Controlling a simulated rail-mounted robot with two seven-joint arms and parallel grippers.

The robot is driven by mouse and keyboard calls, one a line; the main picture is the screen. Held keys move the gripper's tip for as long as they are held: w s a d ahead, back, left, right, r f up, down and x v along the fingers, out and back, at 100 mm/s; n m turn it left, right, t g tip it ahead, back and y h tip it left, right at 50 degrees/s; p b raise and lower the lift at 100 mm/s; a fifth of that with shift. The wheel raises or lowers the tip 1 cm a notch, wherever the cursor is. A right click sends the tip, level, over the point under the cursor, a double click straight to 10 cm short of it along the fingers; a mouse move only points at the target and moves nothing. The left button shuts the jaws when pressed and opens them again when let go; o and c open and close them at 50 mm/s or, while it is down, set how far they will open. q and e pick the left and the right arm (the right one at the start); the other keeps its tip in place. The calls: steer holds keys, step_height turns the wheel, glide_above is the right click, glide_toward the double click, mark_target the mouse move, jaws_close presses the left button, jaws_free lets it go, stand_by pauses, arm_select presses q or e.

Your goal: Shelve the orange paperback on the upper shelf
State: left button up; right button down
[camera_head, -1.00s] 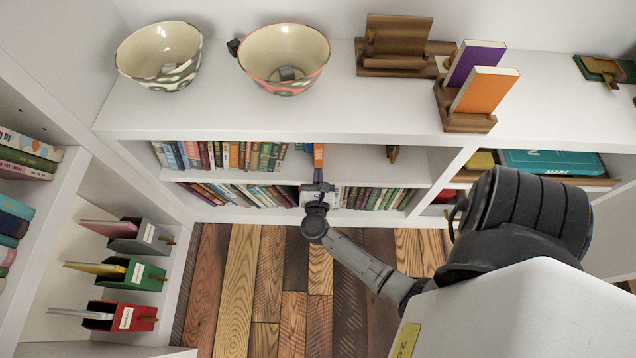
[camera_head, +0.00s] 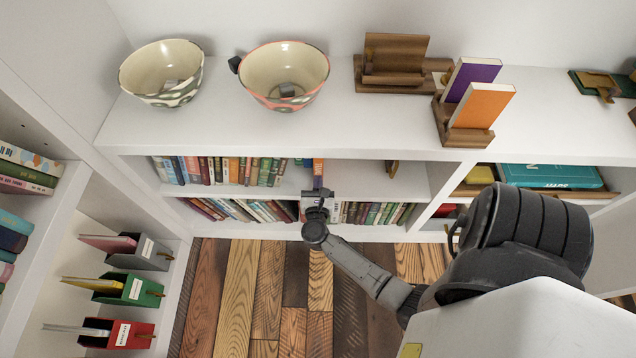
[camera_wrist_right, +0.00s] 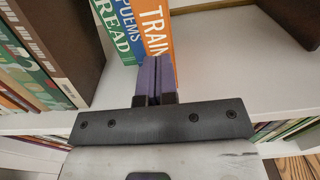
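An orange paperback (camera_head: 318,168) stands upright on the upper shelf (camera_head: 355,178) at the right end of a book row. Its spine (camera_wrist_right: 158,28) shows in the right wrist view, beside a blue book (camera_wrist_right: 130,30) and a green book (camera_wrist_right: 112,28). My right gripper (camera_head: 318,184) is in front of this spine. Its purple fingers (camera_wrist_right: 156,78) are together with nothing visible between them. Their tips overlap the spine's lower part; I cannot tell whether they touch it. A second orange book (camera_head: 481,106) leans on a wooden stand on the unit's top. My left gripper is not in view.
Right of the paperback the upper shelf is open up to a brown bookend (camera_head: 392,167). A lower shelf of books runs below. Two bowls (camera_head: 161,75) (camera_head: 284,75) and wooden stands (camera_head: 393,62) are on top. Red, green and grey file holders (camera_head: 117,332) are at left.

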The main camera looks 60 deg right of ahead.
mark_target(318, 170)
steer(key=shift+w+d, duration=0.25)
steer(key=shift+d, duration=0.25)
steer(key=shift+x, duration=0.8)
steer(key=shift+b+x, duration=0.35)
steer(key=shift+x, duration=0.55)
steer(key=shift+w+d, duration=0.3)
steer(key=shift+d, duration=0.3)
steer(key=shift+a, duration=0.1)
steer(key=shift+v, duration=1.95)
